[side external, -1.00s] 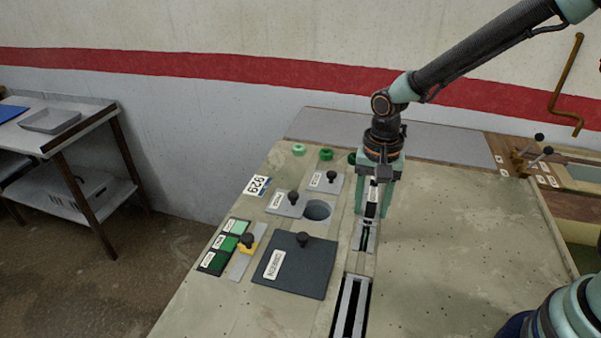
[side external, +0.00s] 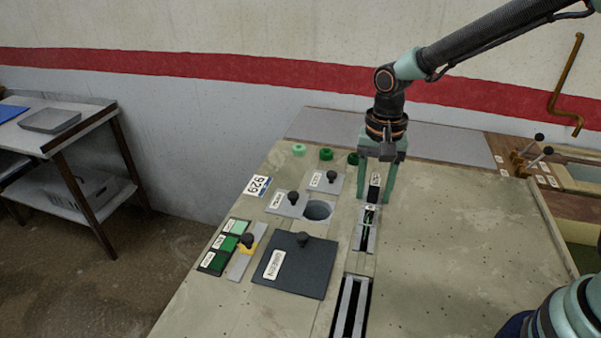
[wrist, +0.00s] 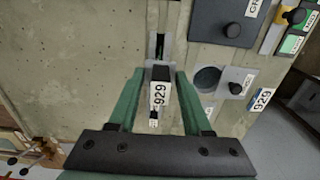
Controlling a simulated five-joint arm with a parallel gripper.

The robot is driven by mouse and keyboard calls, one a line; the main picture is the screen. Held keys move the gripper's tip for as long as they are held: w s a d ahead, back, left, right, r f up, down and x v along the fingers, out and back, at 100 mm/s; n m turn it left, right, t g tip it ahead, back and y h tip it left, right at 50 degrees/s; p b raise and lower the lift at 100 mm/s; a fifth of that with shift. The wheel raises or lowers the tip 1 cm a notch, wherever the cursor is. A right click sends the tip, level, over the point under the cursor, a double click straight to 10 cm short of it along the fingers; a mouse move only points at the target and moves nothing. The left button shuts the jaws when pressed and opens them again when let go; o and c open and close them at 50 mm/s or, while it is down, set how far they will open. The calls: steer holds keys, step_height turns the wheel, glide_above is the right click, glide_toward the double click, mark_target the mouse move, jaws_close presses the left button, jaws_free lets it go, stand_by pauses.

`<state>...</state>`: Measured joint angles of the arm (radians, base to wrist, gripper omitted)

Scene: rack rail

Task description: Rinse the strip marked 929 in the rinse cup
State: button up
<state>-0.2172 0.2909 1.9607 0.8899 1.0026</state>
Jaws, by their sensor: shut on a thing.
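My gripper (side external: 375,197) is shut on a dark strip (side external: 375,183) with a white label, between its two green fingers. In the wrist view the label on the strip (wrist: 158,95) reads 929. The strip is upright over the line of the narrow slotted rail (side external: 364,238); I cannot tell whether its lower end is clear of it. The open round cup hole (side external: 318,210), apparently the rinse cup, is left of my gripper in the side view. It also shows in the wrist view (wrist: 207,79), to the right of my gripper.
Two grey knobbed lids (side external: 288,204) (side external: 327,182) lie beside the hole. A large dark knobbed lid (side external: 295,265) and green colour patches (side external: 222,246) lie nearer. A 929 tag (side external: 257,186) lies at the board's left edge. The board right of the rail is clear.

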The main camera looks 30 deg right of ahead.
steer(key=w+a+r, duration=0.1)
steer(key=w+a, duration=0.3)
steer(key=w, duration=0.9)
steer(key=shift+w+a, duration=0.15)
step_height(320, 180, down, 10)
stand_by(0.8)
steer(key=shift+f, duration=0.1)
steer(key=shift+s+d, duration=0.45)
steer(key=shift+w, duration=0.1)
stand_by(0.3)
